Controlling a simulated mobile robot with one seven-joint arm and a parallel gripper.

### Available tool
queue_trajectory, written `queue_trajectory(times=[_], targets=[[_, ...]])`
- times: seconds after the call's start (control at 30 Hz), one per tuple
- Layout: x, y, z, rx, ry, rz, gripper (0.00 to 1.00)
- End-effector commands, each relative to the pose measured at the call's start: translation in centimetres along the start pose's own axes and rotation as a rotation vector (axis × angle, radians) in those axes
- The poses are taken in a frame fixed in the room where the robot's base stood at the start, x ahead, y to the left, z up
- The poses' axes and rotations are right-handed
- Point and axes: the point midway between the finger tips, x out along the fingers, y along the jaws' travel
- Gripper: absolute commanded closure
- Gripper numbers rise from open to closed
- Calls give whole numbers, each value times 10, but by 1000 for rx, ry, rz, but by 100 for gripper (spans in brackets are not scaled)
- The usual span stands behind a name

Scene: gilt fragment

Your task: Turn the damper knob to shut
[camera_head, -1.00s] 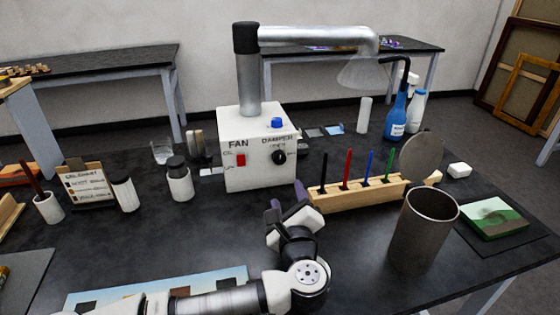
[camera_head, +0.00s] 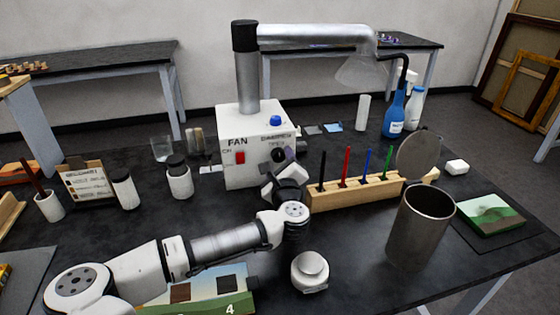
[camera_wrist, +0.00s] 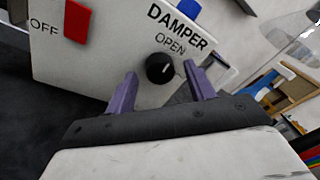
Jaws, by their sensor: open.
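The damper knob (camera_wrist: 160,68) is a round black dial with a white pointer line, on the front of the white fan box (camera_head: 237,170). The wrist view shows it below the words DAMPER and OPEN; its pointer aims right and slightly up. My gripper (camera_wrist: 164,80) has two purple fingers, open and apart, one at either side of the knob's lower part. The fingertips are close to the panel; I cannot tell whether they touch the knob. Nothing is held.
A wooden rack (camera_head: 355,191) with coloured sticks stands close right of my gripper. A metal canister (camera_head: 421,230) and a small white jar (camera_head: 310,271) are nearer.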

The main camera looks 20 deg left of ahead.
Motion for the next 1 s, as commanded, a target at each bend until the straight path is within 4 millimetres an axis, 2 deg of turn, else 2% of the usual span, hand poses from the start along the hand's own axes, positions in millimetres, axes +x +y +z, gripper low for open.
queue_trajectory(times=[0.17, 0.2, 0.53, 0.77, 1.0], targets=[[0, 0, 0, 0, 0, -1, 46], [0, 0, 0, 0, 0, -1, 49], [0, 0, 0, 0, 0, -1, 90], [0, 0, 0, 21, 2, 1, 90], [0, -1, 0, 131, 12, 11, 90]])
